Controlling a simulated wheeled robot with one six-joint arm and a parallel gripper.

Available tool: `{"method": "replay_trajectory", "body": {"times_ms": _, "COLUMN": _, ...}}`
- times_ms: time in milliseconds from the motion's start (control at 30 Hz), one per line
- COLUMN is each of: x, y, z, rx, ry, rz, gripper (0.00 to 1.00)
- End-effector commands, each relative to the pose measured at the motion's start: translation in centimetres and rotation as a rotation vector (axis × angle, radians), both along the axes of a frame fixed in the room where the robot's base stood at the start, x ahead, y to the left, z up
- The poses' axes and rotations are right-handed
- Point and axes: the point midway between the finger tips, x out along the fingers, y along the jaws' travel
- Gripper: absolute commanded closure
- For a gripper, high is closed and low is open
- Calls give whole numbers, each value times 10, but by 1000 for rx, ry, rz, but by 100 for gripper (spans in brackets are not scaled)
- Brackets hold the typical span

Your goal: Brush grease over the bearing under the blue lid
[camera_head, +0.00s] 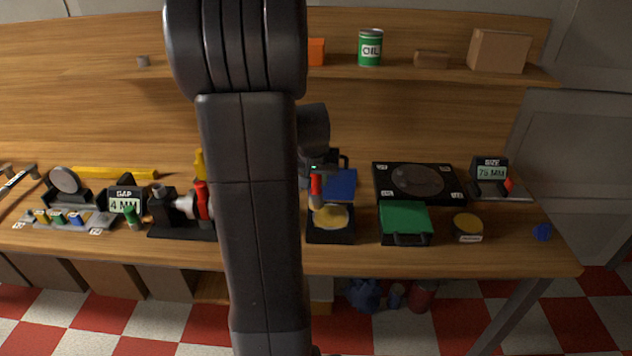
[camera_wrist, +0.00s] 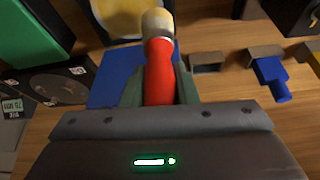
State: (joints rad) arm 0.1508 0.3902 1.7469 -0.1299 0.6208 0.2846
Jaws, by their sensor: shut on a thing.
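My gripper (camera_head: 316,174) is shut on the red-handled brush (camera_wrist: 160,70), which points down over the open black box (camera_head: 330,238). The blue lid (camera_head: 341,184) stands open behind that box; it also shows in the wrist view (camera_wrist: 116,76). Inside the box is a round yellow surface (camera_head: 334,216), likely the bearing with a yellow coat. The brush's pale tip (camera_wrist: 157,22) overlaps it in the wrist view; I cannot tell whether they touch. My arm hides part of the bench.
A box with a green lid (camera_head: 405,217), shut, stands to the right. Beside it is a round tin with a yellow top (camera_head: 467,223). Behind are a black plate with a disc (camera_head: 418,181) and a size display (camera_head: 491,172). A blue piece (camera_head: 542,232) lies near the right edge.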

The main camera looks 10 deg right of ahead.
Motion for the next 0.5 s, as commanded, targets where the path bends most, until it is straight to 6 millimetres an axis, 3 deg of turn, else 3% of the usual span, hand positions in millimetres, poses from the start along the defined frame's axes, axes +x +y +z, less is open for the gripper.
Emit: {"method": "replay_trajectory", "body": {"times_ms": 500, "x": 2, "y": 0, "z": 49, "rx": 0, "ry": -1, "rz": 4, "gripper": 96}}
